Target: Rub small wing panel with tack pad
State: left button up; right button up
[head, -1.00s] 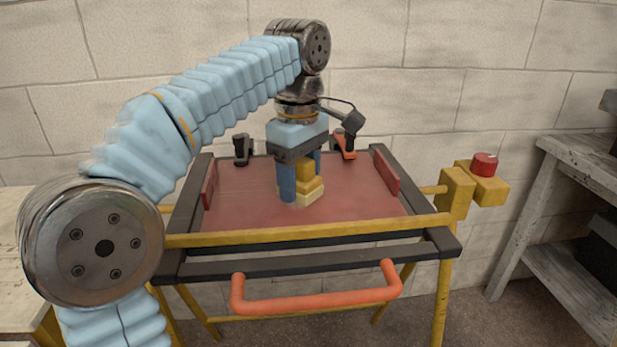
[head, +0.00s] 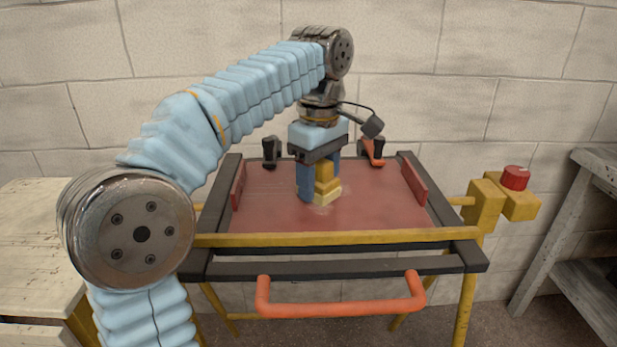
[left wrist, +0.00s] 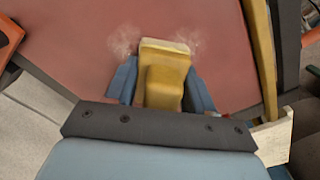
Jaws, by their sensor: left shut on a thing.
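The small wing panel (head: 385,205) is a flat dull-red sheet in a dark frame on a yellow stand, in the middle of the head view. The tack pad (head: 326,190) is a yellow block with a paler base, standing on the panel near its centre. My left gripper (head: 318,188) points down and is shut on the pad, with blue fingers on both sides. In the left wrist view the pad (left wrist: 165,75) sits between the fingers against the red surface. Pale smudges show on the panel beside the pad. My right gripper is not in view.
An orange clamp (head: 373,150) and a black clamp (head: 270,152) stand at the panel's back edge. A yellow bar (head: 340,238) and an orange handle (head: 340,308) run along the front. A red button (head: 515,177) on a yellow box is at right. Benches stand on both sides.

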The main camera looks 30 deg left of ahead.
aim_at(349, 194)
pick_arm(q)
jog(key=shift+w+d, duration=0.5)
jog(key=shift+d, duration=0.3)
jog(key=shift+w+d, duration=0.5)
jog(key=shift+d, duration=0.3)
jog(key=shift+w+d, duration=0.5)
jog(key=shift+d, duration=0.3)
jog(key=shift+r, duration=1.55)
jog(key=shift+s, duration=0.1)
